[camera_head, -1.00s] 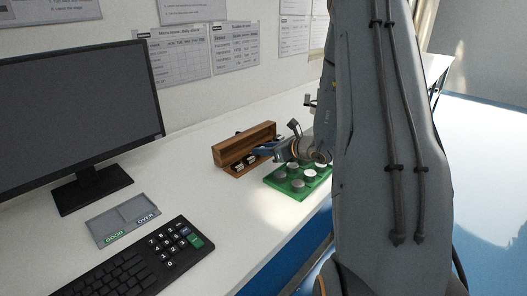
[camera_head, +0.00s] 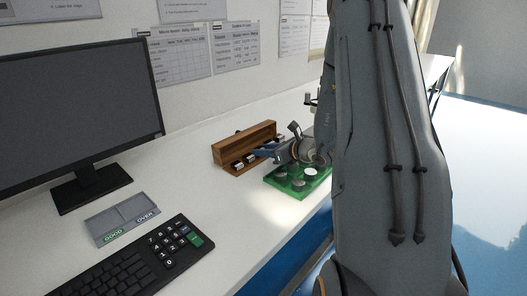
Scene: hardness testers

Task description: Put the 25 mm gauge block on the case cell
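An open wooden case (camera_head: 230,154) stands on the bench near the wall, with small pale and dark blocks (camera_head: 239,165) in its cells. Which of them, if any, is the 25 mm gauge block is too small to tell. My gripper (camera_head: 262,153) reaches in from the right, its tip at the right front part of the case, low over the cells. The fingertips are tiny and blend with the case, so I cannot tell whether they are open or shut, or whether they hold a block.
A green tray (camera_head: 298,192) with several grey round pieces lies right of the case, partly under my wrist. A grey GOOD/OVER tray (camera_head: 122,219), a keyboard (camera_head: 120,278) and a monitor (camera_head: 75,115) stand to the left. The bench between is clear.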

